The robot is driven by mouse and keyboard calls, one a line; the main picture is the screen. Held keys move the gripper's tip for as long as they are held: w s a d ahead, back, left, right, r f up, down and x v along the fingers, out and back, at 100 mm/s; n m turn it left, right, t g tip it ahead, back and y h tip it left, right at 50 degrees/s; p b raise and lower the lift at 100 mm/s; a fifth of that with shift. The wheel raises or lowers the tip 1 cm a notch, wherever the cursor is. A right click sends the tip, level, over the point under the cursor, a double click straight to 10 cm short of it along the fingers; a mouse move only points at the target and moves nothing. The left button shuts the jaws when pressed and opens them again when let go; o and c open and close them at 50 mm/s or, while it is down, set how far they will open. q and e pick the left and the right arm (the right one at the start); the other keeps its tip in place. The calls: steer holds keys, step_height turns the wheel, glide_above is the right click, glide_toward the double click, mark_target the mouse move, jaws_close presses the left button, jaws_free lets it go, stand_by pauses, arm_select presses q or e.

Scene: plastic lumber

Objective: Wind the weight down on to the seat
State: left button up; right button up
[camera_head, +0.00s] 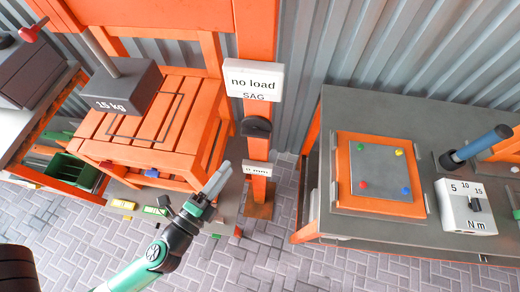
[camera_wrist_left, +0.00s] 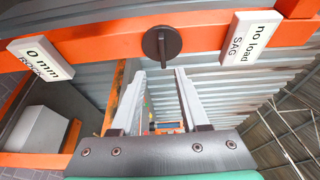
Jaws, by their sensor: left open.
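The dark grey weight marked 15 kg (camera_head: 122,88) is at the bottom of a grey rod over the orange slatted seat (camera_head: 172,125). A thin dark rectangle is outlined on the slats. I cannot tell how big any gap under the weight is. A black round knob (camera_head: 257,127) is on the orange post (camera_head: 258,40) right of the seat; the knob (camera_wrist_left: 162,43) shows a raised bar in the left wrist view. My left gripper (camera_head: 217,180) is open and empty, below and left of the knob; its fingers (camera_wrist_left: 156,78) point toward the knob, apart from it.
A sign reading no load SAG (camera_head: 252,80) is above the knob, and a 0 mm sign (camera_head: 257,169) below. A red-knobbed lever (camera_head: 33,28) is at upper left. A grey bench (camera_head: 350,115) with a torque box (camera_head: 466,207) stands right. Small coloured blocks lie below the seat.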

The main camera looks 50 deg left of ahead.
mark_target(253, 137)
arm_select(q)
steer(key=p+x, duration=0.1)
steer(key=x, duration=0.2)
steer(key=p+x, duration=0.2)
steer(key=x, duration=0.2)
steer(key=p+x, duration=0.1)
steer(key=x, duration=0.3)
steer(key=shift+w+d+r+p, duration=0.15)
steer(key=shift+d+r+p, duration=0.05)
steer(key=shift+r+p, duration=0.2)
steer(key=shift+w+a+f, duration=0.1)
steer(key=shift+w, duration=0.3)
jaws_close()
